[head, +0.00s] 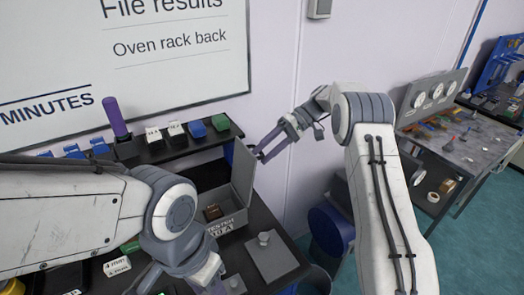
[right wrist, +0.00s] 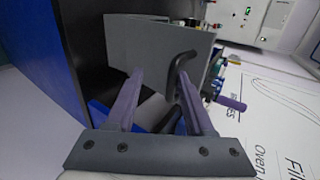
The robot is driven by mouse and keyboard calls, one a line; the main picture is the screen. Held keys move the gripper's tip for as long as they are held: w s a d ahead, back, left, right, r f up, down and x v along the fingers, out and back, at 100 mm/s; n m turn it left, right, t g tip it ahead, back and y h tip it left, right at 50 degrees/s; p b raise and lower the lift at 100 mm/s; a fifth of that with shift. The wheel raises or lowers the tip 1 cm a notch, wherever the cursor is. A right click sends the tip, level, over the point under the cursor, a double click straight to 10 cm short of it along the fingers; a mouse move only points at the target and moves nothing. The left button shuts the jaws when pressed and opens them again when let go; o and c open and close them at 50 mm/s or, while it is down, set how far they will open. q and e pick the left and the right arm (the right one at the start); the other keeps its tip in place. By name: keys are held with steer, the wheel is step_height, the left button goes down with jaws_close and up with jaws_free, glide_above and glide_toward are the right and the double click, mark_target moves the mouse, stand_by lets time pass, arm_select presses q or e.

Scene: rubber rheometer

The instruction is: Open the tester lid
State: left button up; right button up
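The tester (head: 228,222) is a grey box with lettering on its front, standing on the dark bench. Its grey lid (head: 243,176) stands raised, roughly upright, on the box's right side, so the inside shows. A small brown block (head: 213,212) sits inside. My right gripper (head: 262,152) is at the lid's upper edge. In the right wrist view its purple fingers (right wrist: 160,75) are spread apart, with the grey lid panel (right wrist: 145,45) beyond them. A dark bent handle (right wrist: 182,62) is by one fingertip; I cannot tell if they touch. My left gripper (head: 205,272) is low in front of the tester, its fingers unclear.
A shelf behind the tester holds a purple-handled tool (head: 115,118) and several coloured clips. A grey plate with a knob (head: 270,257) lies right of the tester. A blue drum (head: 331,230) stands beyond the bench's right end. A cluttered side table (head: 465,150) is far right.

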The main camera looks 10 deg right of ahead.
steer(key=shift+a+r, duration=0.1)
steer(key=shift+a, duration=0.1)
steer(key=shift+r, duration=0.1)
steer(key=p+v, duration=0.9)
steer(key=v, duration=0.1)
stand_by(0.6)
steer(key=shift+w+r, duration=0.15)
